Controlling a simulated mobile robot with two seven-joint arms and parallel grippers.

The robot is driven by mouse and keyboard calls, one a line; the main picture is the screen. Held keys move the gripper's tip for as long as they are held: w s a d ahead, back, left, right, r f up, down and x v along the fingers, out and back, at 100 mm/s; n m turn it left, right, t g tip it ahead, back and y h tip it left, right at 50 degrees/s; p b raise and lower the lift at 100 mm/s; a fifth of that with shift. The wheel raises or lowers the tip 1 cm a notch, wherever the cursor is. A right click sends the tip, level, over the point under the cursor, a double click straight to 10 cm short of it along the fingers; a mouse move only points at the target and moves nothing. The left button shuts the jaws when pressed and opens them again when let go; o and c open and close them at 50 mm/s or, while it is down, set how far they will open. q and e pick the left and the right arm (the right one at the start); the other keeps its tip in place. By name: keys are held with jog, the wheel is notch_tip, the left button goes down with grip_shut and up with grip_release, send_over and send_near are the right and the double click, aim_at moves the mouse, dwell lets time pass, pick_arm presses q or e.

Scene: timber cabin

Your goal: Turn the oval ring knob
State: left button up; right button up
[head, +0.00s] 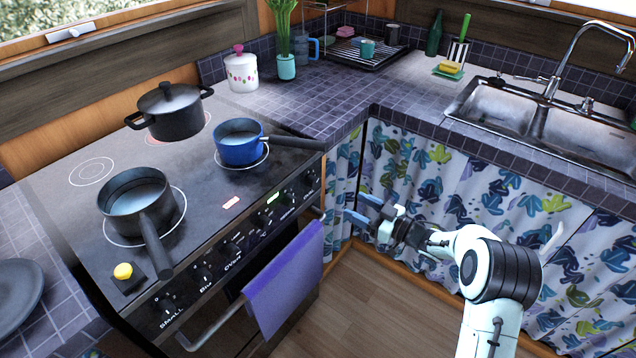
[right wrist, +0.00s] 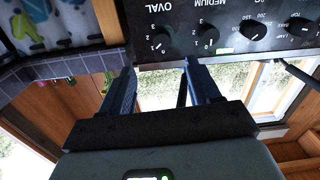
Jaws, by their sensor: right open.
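The oval ring knob (head: 309,179) is the dark knob at the right end of the stove's front panel in the head view. In the right wrist view, the knob (right wrist: 157,43) is under the OVAL label, close ahead of the fingertips. My right gripper (head: 364,208) is open and empty, in front of the panel's right end, apart from the knob. Its two fingers (right wrist: 163,76) are spread in the right wrist view, one on each side of the knob's line. My left gripper is not in view.
The medium knob (right wrist: 208,35) sits right beside the oval one in the right wrist view. A purple towel (head: 285,282) hangs on the oven rail. A patterned curtain (head: 425,190) is behind my right gripper.

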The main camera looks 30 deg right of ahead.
aim_at(316, 183)
jog(key=shift+n+y, duration=0.3)
jog(key=x, duration=0.4)
jog(key=b+x, duration=0.1)
jog(key=x, duration=0.3)
jog(key=r+x, duration=0.1)
jog(key=x, duration=0.4)
jog(key=shift+b, duration=0.35)
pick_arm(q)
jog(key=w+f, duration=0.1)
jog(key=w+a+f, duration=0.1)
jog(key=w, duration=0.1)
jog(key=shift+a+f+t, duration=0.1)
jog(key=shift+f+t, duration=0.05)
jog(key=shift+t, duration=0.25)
pick_arm(e)
jog(key=shift+d, duration=0.1)
jog(key=c, duration=1)
